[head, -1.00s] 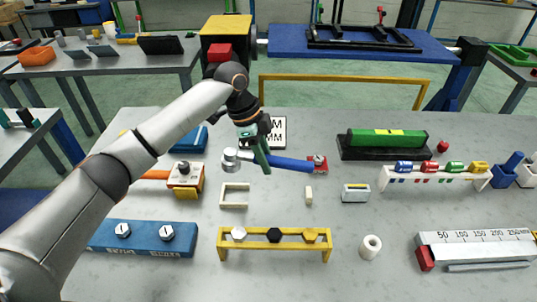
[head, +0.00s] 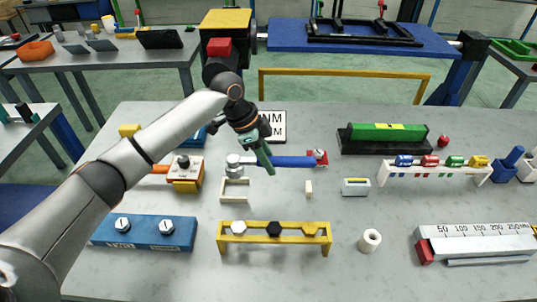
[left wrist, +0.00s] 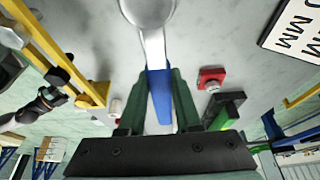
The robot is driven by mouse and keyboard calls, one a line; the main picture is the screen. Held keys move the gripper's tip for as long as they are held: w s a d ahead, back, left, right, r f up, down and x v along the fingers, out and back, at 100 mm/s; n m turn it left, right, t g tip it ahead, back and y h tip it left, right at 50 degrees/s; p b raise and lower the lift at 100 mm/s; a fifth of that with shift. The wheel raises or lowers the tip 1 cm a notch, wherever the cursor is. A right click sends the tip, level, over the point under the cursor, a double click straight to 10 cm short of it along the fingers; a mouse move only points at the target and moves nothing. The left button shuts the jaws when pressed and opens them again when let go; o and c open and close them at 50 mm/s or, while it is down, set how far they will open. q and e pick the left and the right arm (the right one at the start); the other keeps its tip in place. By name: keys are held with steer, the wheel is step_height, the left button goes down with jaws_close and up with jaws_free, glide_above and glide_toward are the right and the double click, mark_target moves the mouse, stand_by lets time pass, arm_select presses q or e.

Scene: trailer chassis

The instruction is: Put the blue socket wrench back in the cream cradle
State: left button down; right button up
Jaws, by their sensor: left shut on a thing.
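The socket wrench, with a blue handle (head: 292,161) and a silver head, is held crosswise in my left gripper (head: 267,160). In the left wrist view the blue handle (left wrist: 158,95) sits between the two green fingers, with the silver head beyond. The cream cradle shows as an open rectangular frame (head: 222,191) at left and a small cream post (head: 308,188) at right. In the head view the wrench lies just behind both, its head close to the frame's back edge; its height over the table is hard to tell.
A yellow rack (head: 275,241) with several hex pieces stands in front. A red block (head: 317,157) is by the handle's end. A white-and-grey block (head: 356,187) stands right of the post.

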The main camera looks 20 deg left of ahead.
arm_select(q)
steer(key=shift+f+b, duration=1.15)
steer(key=shift+f, duration=2.55)
steer(key=shift+p, duration=0.8)
steer(key=shift+c, duration=0.2)
jaws_free()
steer(key=shift+f, duration=0.1)
steer(key=shift+r+p, duration=0.8)
steer(key=shift+r, duration=3.25)
